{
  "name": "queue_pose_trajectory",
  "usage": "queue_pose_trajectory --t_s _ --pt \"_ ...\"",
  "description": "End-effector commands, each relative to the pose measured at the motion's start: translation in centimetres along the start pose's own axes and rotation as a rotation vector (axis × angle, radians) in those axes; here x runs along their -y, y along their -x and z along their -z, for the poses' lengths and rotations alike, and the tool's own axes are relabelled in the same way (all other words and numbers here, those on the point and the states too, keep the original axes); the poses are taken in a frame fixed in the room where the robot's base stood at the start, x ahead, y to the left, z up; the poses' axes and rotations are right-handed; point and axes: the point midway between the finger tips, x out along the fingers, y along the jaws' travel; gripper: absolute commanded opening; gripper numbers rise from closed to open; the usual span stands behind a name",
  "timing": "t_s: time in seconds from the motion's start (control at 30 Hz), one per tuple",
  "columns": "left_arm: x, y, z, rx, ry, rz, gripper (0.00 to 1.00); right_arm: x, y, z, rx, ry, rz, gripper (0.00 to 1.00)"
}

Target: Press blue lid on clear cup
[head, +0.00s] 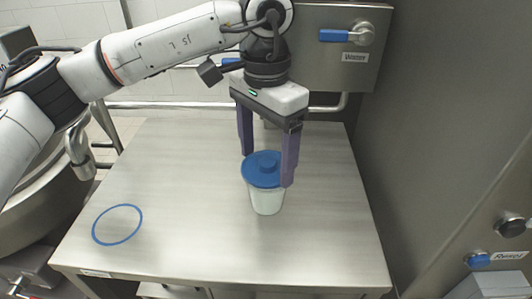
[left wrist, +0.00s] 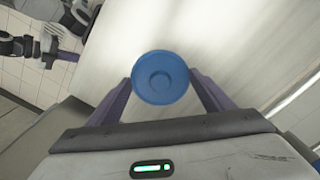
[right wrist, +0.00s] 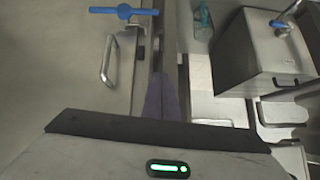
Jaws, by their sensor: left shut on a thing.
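The clear cup (head: 267,201) stands upright on the steel table, with pale contents showing through its wall. The round blue lid (head: 262,176) lies over the cup's mouth and looks about level. Whether its rim is fully seated cannot be told. My left gripper (head: 268,170) comes down from above with its purple fingers on either side of the lid, shut on it. In the left wrist view the lid (left wrist: 160,78) sits between the fingertips and hides the cup. My right gripper (right wrist: 161,98) shows only in the right wrist view, with its fingers together and nothing between them.
The steel table (head: 200,200) is mostly clear around the cup. A blue ring marking (head: 118,224) is at its front left. A steel dispenser with a blue-handled valve (head: 340,36) is behind. A grey panel with a knob (head: 511,227) stands at the right.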

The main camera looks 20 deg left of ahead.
Motion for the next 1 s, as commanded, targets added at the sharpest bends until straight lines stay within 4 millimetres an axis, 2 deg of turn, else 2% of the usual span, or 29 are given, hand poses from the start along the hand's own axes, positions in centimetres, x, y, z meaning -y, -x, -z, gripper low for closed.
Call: queue_pose_trajectory --t_s 0.57,1.0 --pt "0.01 -0.12 -0.01 0.0 0.0 0.0 0.54 -0.09 -0.19 -0.63 0.011 0.002 -0.001 0.0" --pt "0.01 -0.96 -0.01 0.001 0.0 0.0 0.54 -0.28 -0.76 -0.3 -0.002 0.005 -0.003 0.0"
